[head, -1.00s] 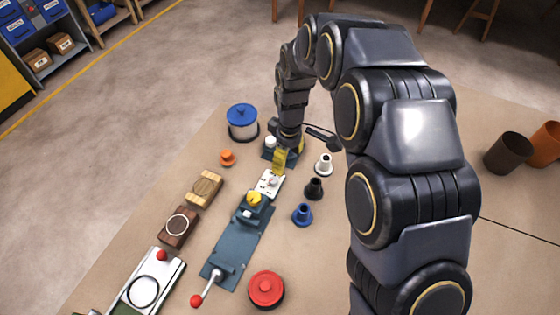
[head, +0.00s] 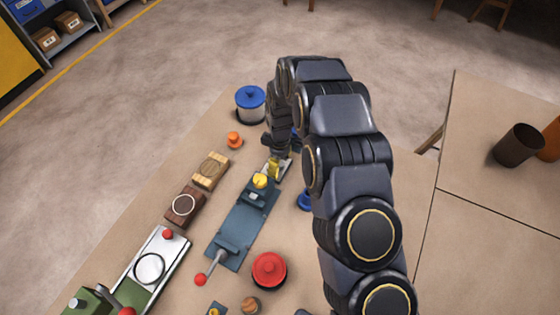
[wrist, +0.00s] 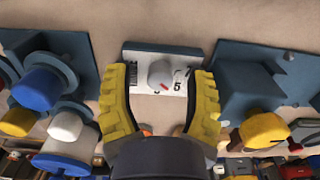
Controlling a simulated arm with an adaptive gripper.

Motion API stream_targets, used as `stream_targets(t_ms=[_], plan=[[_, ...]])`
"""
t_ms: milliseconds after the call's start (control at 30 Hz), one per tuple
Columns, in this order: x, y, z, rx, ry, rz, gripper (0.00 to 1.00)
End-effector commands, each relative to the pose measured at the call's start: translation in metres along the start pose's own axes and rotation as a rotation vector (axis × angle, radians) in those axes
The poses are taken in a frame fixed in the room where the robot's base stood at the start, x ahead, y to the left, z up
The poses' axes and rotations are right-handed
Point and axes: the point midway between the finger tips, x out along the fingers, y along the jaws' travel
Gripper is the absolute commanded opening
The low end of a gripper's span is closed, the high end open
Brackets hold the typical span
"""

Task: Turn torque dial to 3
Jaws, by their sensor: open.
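The torque dial (wrist: 160,73) is a round grey-white knob with a red pointer mark on a white plate (wrist: 138,58) with a dark base. In the wrist view the red mark is on the knob's lower right side, and a printed 5 is at its right. My gripper (wrist: 160,84) is open, with one yellow finger on each side of the knob. I see a gap to the knob on both sides. In the head view my gripper (head: 273,168) is over the plate and hides most of it.
Blue-grey fixtures flank the dial in the wrist view: one with a blue cap (wrist: 36,90), one with a yellow knob (wrist: 264,131). In the head view, a red-knobbed lever (head: 200,280), a red round button (head: 269,268) and a blue-lidded jar (head: 250,103) stand nearby.

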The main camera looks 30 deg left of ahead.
Motion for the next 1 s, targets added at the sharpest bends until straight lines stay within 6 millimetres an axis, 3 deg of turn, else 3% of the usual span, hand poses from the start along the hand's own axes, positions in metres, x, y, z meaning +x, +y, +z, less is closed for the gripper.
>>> stream_targets(t_ms=[167, 200, 300, 333, 667, 1000], plan=[[0.0000, 0.0000, 0.0000, 0.000, 0.000, 0.000, 0.54], [-0.0001, 0.0001, 0.0000, 0.000, 0.000, 0.000, 0.46], [-0.0001, 0.0000, 0.0001, 0.000, 0.000, 0.000, 0.04], [-0.0002, 0.0001, 0.0001, 0.000, 0.000, 0.000, 0.00], [0.0001, 0.0002, 0.0006, 0.026, 0.000, 0.000, 0.00], [0.0001, 0.0006, 0.0008, 0.221, -0.001, 0.000, 0.00]])
